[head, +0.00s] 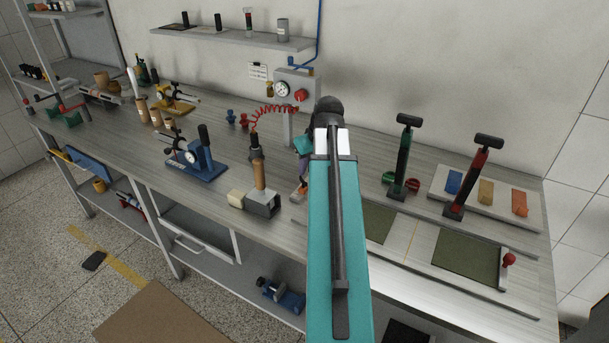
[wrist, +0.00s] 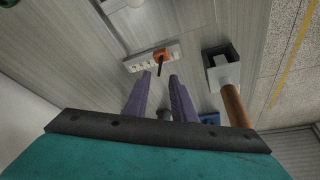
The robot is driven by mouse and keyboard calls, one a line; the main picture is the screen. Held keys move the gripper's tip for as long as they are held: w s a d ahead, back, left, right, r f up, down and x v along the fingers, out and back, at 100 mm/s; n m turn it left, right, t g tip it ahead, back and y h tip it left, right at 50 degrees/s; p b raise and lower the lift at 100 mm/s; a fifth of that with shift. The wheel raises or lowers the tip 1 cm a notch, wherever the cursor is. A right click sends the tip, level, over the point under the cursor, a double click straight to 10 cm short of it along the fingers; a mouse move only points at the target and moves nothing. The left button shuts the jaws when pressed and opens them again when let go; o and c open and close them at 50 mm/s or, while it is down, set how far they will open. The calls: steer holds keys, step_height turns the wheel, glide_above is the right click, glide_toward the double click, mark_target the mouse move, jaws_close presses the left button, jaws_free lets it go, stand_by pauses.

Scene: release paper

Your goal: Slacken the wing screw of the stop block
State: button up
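In the wrist view, a small orange block (wrist: 163,55) sits on a short pale strip (wrist: 140,64) with dark marks; it may be the stop block. A thin dark peg (wrist: 162,69) sticks out from it toward me; I cannot tell whether it is the wing screw. My gripper (wrist: 161,77) is open, its two purple fingers apart, with the peg showing between the fingertips. I cannot tell whether they touch it. In the head view my teal arm hides most of the gripper, and a purple finger (head: 303,168) shows just above an orange bit.
A grey box with a wooden handle (head: 258,173) stands just left of my gripper; it also shows in the wrist view (wrist: 234,104). A blue gauge stand (head: 203,160) is further left. Tall green (head: 404,150) and red (head: 477,178) hand tools stand right. A red hose (head: 270,110) hangs behind.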

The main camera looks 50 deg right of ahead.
mark_target(303, 178)
steer(key=shift+p+x, duration=0.5)
steer(key=shift+x, duration=2.65)
jaws_close()
